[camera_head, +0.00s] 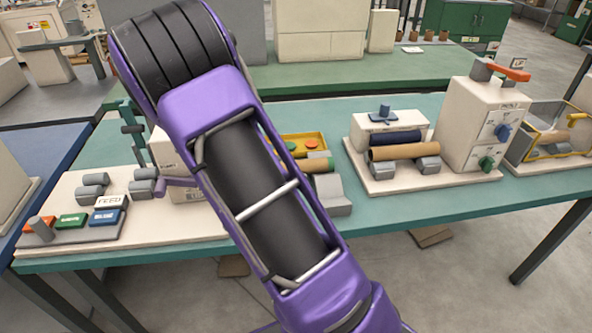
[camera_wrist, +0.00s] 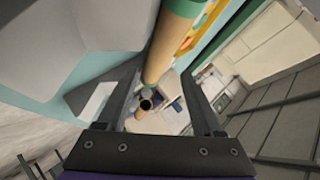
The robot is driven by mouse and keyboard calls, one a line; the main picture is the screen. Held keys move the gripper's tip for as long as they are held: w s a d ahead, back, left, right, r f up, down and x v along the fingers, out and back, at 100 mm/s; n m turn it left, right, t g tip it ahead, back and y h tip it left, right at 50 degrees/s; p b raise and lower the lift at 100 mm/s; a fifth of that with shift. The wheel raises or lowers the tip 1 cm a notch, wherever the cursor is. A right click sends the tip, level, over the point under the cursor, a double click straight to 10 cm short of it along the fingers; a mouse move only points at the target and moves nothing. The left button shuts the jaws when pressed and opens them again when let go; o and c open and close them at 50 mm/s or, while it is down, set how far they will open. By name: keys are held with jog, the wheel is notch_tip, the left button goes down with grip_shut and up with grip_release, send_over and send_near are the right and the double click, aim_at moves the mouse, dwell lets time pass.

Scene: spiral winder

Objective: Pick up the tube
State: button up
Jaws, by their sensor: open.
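A tan cardboard tube with a green band (camera_wrist: 172,45) runs lengthwise between the two fingers of my gripper (camera_wrist: 160,72) in the wrist view. Its open end points toward the palm. The fingers are apart, one on each side; I cannot tell whether either touches the tube. My arm hides the rest, and my gripper is not visible there.
Another brown tube (camera_head: 404,152) lies on grey supports at the white machine (camera_head: 482,125) on the right. A yellow tray (camera_head: 303,143) sits behind my arm. Button blocks (camera_head: 72,221) stand at the left of the teal table (camera_head: 375,212). A yellow-framed box (camera_head: 548,135) stands far right.

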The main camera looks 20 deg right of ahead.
jog(key=b+x, duration=0.1)
jog(key=x, duration=0.7)
jog(key=shift+w+d+f, duration=0.1)
jog(key=shift+w+f, duration=0.15)
jog(key=shift+f, duration=0.05)
jog(key=c, duration=1)
